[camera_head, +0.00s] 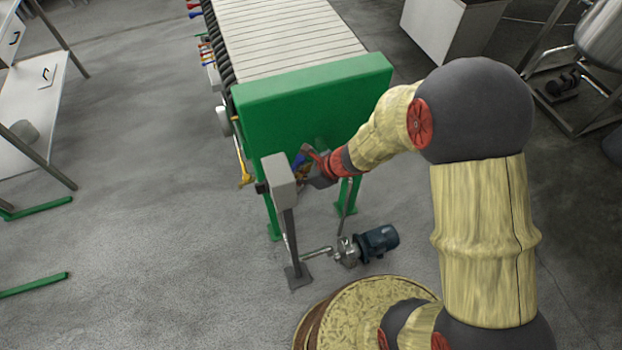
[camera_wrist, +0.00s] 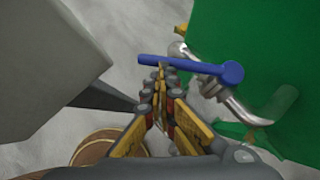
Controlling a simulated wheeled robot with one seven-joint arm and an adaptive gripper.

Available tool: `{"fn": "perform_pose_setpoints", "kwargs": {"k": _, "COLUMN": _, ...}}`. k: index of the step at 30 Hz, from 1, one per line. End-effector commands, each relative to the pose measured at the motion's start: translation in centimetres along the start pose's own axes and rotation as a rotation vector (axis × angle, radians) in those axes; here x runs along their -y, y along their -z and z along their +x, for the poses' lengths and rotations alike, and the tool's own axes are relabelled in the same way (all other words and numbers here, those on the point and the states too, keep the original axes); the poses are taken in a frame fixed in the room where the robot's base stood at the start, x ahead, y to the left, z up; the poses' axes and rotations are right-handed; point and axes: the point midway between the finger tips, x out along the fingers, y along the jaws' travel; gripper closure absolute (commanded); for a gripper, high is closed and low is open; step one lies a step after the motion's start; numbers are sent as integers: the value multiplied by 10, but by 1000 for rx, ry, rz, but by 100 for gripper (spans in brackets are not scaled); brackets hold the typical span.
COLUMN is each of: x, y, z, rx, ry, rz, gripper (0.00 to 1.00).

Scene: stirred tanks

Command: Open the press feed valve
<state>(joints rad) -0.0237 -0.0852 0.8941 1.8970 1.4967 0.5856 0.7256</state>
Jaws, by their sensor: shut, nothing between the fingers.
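The press (camera_head: 310,100) has a green end plate and a stack of pale plates; its green side also fills the right of the wrist view (camera_wrist: 270,45). A blue lever handle (camera_wrist: 195,65) lies across a metal pipe (camera_wrist: 240,108) beside the green plate. In the head view a small blue patch (camera_head: 299,162) shows near my gripper. My gripper (camera_wrist: 162,78) is shut and empty, with its fingertips close to the lever's underside in the picture. I cannot tell if they touch it.
A grey box on a post (camera_head: 279,182) stands just left of my gripper and fills the left of the wrist view (camera_wrist: 45,60). A blue motor pump (camera_head: 378,241) sits on the floor below.

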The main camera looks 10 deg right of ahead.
Motion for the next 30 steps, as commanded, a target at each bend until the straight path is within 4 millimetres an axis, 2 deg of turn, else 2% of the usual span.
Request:
{"fn": "perform_pose_setpoints", "kwargs": {"k": 6, "x": -6, "y": -15, "z": 14, "rx": -1, "ry": -10, "rz": -11, "gripper": 100}}
{"fn": "perform_pose_setpoints", "kwargs": {"k": 15, "x": -5, "y": -26, "z": 22, "rx": -1, "ry": -9, "rz": -10, "gripper": 100}}
{"fn": "perform_pose_setpoints", "kwargs": {"k": 30, "x": -3, "y": -31, "z": 25, "rx": 0, "ry": -7, "rz": -10, "gripper": 100}}
